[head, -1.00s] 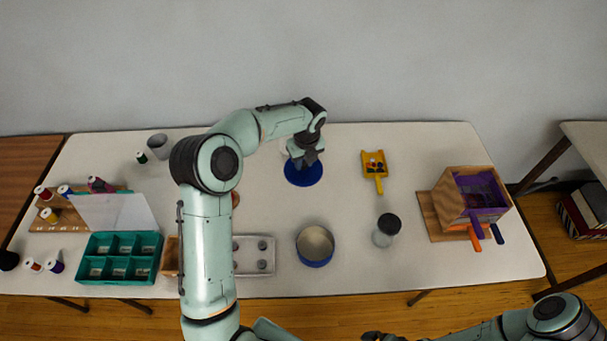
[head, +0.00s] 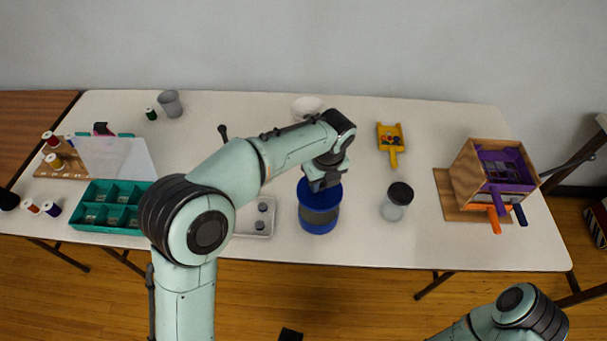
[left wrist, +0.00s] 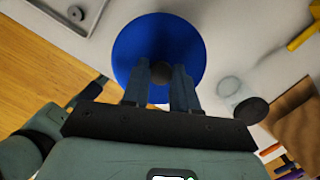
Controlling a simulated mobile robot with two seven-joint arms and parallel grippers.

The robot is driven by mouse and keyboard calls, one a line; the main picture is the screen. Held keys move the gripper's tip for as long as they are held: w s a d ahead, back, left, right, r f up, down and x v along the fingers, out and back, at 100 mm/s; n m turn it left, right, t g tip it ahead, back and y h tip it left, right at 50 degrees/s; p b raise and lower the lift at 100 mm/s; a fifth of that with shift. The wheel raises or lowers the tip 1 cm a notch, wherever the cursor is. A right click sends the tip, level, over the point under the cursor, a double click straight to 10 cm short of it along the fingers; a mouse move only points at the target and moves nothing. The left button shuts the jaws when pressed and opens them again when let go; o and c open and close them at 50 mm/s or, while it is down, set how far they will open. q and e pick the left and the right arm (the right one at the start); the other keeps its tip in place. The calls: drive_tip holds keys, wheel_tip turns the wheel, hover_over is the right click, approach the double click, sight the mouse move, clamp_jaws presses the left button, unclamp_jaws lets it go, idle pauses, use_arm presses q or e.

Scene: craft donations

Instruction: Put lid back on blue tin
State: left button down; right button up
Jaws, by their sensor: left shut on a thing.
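My left gripper (head: 325,183) is shut on the knob of the blue lid (head: 306,190). In the left wrist view the lid (left wrist: 160,35) is a round blue disc, with the dark knob (left wrist: 160,86) between the fingers. The blue tin (head: 319,227) stands near the table's front edge, directly under the lid in the head view. The lid hides the tin in the wrist view. My right arm shows at lower right; its jaws do not show.
A dark-lidded jar (head: 397,202) stands close right of the tin. A grey tray (head: 243,223) lies to its left. A yellow scoop (head: 391,144), a white bowl (head: 306,106) and a wooden box (head: 468,174) stand farther off. The table between tin and scoop is clear.

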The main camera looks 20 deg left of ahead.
sight(322, 193)
use_arm(q)
drive_tip(key=shift+s+d+f, duration=0.1)
drive_tip(key=shift+s, duration=0.15)
drive_tip(key=shift+w+f+b, duration=0.1)
drive_tip(key=shift+f+b, duration=0.7)
drive_tip(key=shift+b, duration=0.2)
wheel_tip(322, 193, down, 3)
drive_tip(key=b, duration=0.2)
drive_tip(key=shift+r+b, duration=0.2)
drive_tip(key=shift+b, duration=0.15)
drive_tip(key=shift+f+b, duration=0.35)
drive_tip(key=shift+f, duration=0.6)
use_arm(e)
drive_tip(key=shift+t, duration=0.3)
drive_tip(key=f, duration=0.4)
drive_tip(key=shift+w+f, duration=0.35)
drive_tip(key=shift+f, duration=0.05)
use_arm(q)
drive_tip(key=shift+p, duration=0.7)
use_arm(e)
drive_tip(key=shift+w+r, duration=0.1)
drive_tip(key=shift+r, duration=0.6)
use_arm(q)
drive_tip(key=shift+f+p, duration=0.2)
drive_tip(key=shift+p, duration=0.3)
use_arm(e)
drive_tip(key=shift+w+r, duration=0.1)
drive_tip(key=shift+r, duration=0.45)
